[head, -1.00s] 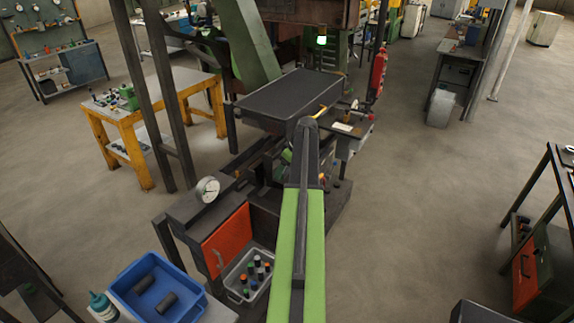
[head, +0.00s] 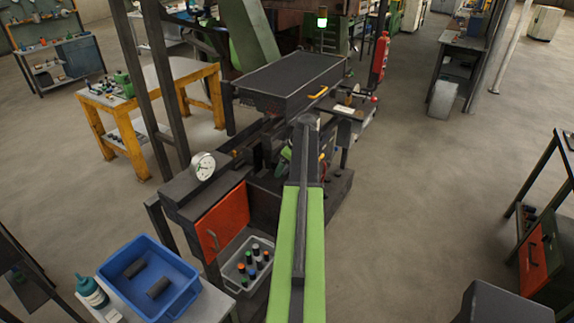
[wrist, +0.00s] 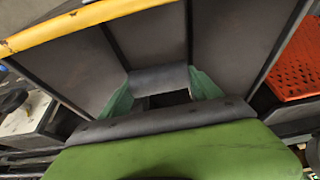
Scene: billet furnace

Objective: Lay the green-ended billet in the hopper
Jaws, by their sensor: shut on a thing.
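My gripper shows in the wrist view (wrist: 162,100), with its green body and dark crossbar in the foreground. It is shut on a dark grey piece, the billet (wrist: 160,78), which lies crosswise between two teal-green patches. I cannot tell whether these are its ends or my finger pads. In the head view my arm hides most of the gripper and the billet. Dark plates surround the gripper in the wrist view, with a yellow bar at upper left; I cannot tell surely whether they are the hopper. In the head view a dark box (head: 290,80) with a yellow handle stands just beyond my arm's end.
A grey tray (head: 229,279) with several colour-ended billets stands below left of my arm. A blue bin (head: 190,300) holds two dark cylinders. A dial gauge (head: 203,166) stands on the machine. An orange perforated panel (wrist: 295,60) is close on the right.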

